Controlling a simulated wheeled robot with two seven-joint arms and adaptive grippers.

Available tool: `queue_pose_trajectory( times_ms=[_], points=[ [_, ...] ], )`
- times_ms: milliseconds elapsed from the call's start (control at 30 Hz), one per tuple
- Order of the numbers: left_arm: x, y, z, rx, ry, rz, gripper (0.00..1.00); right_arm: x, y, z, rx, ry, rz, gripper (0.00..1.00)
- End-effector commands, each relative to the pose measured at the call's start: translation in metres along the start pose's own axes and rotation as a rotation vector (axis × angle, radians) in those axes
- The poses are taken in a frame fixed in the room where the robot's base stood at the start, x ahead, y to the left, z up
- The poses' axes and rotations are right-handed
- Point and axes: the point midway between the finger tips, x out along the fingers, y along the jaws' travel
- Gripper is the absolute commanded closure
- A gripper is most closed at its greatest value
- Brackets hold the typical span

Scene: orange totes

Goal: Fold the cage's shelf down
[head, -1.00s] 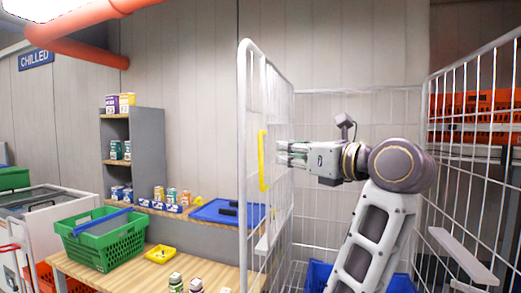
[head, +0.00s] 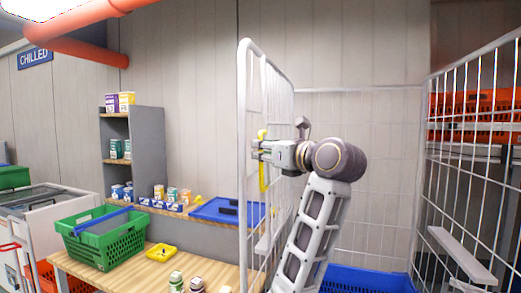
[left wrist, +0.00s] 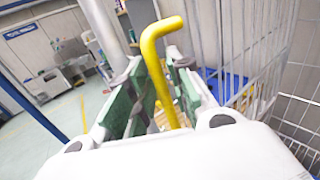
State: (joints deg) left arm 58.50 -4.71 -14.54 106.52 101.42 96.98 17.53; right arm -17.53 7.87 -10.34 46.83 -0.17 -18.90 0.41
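The white wire cage stands open in front of me, with its left side panel (head: 243,190) and right mesh wall (head: 470,160). A yellow handle (head: 263,180) stands upright at the left side, on what looks like the raised shelf; the shelf's outline is hard to separate from the side mesh. My left gripper (head: 258,150) is at the handle's upper part. In the left wrist view the bent yellow bar (left wrist: 150,55) passes between my green-padded fingers (left wrist: 153,85), which stand apart, open on either side of it. My right gripper is out of view.
A blue crate (head: 365,280) sits low in the cage. White ledges (head: 460,252) project from its right wall, and another (head: 263,243) from its left. Left of the cage is a wooden table (head: 130,272) with a green basket (head: 103,237). Orange totes (head: 475,105) stand behind the right wall.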

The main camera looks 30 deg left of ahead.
Motion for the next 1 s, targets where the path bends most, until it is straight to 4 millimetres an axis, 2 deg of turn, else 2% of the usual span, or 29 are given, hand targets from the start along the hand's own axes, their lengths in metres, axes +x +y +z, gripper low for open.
queue_pose_trajectory(
  times_ms=[200, 567, 767, 1000],
  points=[
    [0.012, 0.0, 0.0, 0.0, -0.001, 0.0, 0.79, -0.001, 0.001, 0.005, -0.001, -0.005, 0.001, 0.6],
    [0.014, 0.0, 0.0, -0.001, 0.0, -0.001, 0.79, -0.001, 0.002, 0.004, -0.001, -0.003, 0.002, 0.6],
    [0.014, 0.0, 0.0, -0.001, 0.0, -0.001, 1.0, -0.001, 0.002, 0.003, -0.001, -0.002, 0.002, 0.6],
    [0.014, 0.0, 0.0, 0.0, 0.0, -0.001, 1.0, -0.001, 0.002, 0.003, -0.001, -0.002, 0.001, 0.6]
  ],
)
